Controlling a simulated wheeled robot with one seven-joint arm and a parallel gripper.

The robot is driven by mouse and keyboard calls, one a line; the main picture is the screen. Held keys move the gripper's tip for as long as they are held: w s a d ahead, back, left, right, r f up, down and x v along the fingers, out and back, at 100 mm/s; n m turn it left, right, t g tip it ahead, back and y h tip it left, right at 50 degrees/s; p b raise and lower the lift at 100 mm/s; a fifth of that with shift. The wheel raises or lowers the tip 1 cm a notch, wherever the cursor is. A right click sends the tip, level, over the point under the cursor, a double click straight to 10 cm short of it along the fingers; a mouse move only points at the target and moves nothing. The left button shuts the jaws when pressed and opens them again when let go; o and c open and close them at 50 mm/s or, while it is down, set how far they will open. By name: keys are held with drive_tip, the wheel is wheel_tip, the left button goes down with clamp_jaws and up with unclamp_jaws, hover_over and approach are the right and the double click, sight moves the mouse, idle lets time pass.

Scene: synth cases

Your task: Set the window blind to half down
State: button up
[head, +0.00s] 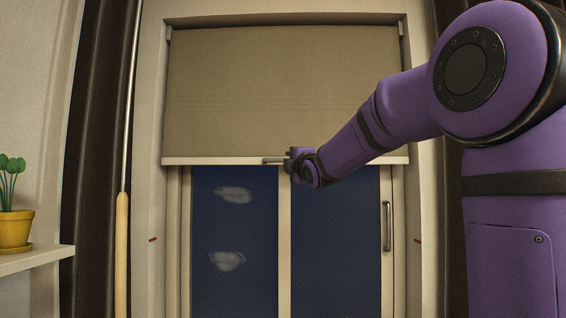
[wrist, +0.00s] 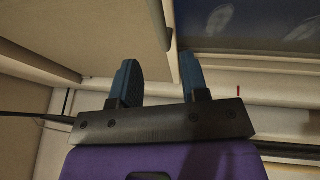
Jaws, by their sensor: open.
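The window blind (head: 280,75) is a beige roller blind covering the upper part of the window. Its pale bottom bar (head: 220,161) hangs level, above the red marks on the left (head: 153,240) and right (head: 417,241) of the window recess. A small pull handle (head: 273,160) sits at the bar's middle. My gripper (head: 290,161) is at the bar, right by this handle. In the wrist view, its two blue fingers (wrist: 158,64) are apart, with pale surfaces behind them. I cannot tell whether the handle lies between them.
Below the bar are dark blue panes (head: 235,245) and a window handle (head: 387,226) at right. A wooden-ended rod (head: 122,250) hangs at left beside a dark curtain (head: 95,150). A potted plant (head: 15,228) stands on a shelf (head: 40,258) at far left.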

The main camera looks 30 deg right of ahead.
sight(281, 161)
drive_tip(key=x, duration=0.9)
drive_tip(key=shift+w, duration=0.2)
clamp_jaws()
